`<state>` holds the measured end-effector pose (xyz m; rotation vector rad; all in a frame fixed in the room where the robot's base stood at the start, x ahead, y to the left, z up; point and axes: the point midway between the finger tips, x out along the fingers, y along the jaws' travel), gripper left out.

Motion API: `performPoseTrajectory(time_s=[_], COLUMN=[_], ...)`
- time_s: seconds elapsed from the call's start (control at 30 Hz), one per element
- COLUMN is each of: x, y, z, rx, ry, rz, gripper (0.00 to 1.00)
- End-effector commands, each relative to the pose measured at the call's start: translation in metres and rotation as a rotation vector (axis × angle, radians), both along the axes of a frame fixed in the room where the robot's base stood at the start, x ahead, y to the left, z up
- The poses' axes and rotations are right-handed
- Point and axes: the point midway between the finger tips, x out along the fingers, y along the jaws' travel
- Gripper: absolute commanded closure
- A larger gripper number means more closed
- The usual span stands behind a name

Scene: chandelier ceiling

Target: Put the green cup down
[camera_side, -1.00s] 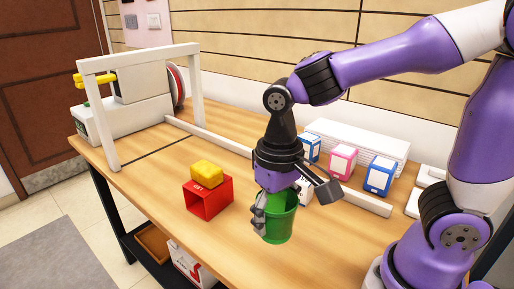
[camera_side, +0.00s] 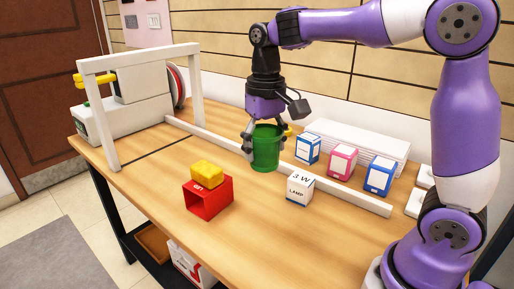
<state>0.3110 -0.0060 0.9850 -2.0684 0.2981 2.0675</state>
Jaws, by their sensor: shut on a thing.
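The green cup (camera_side: 265,152) is upright in the middle of the side view, near the long white rail. My gripper (camera_side: 266,138) points down and is shut on the cup, with fingers at its upper left and right sides. The cup's base appears close to the table (camera_side: 300,228); I cannot tell whether it touches.
A white lamp box (camera_side: 299,190) stands just right of the cup. A red box (camera_side: 209,198) with a yellow block (camera_side: 207,173) on top is to the front left. Blue (camera_side: 307,150), pink (camera_side: 341,162) and another blue box (camera_side: 379,176) stand behind the white rail (camera_side: 345,194). The front table is clear.

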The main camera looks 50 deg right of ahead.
Motion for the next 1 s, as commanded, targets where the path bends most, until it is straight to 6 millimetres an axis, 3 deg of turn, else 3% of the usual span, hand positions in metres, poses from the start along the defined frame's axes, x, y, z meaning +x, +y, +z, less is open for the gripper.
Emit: performPoseTrajectory(time_s=[0.3, 0.5, 0.67, 1.0], x=[0.070, 0.093, 0.100, 0.114], y=[-0.025, -0.036, -0.049, -0.128], z=[-0.027, -0.042, -0.052, -0.101], rx=[-0.002, -0.001, -0.001, -0.001], ry=[0.003, 0.001, 0.001, 0.001], rz=[-0.851, -1.193, -1.288, -1.292], gripper=[0.67, 0.67, 0.67, 0.67])
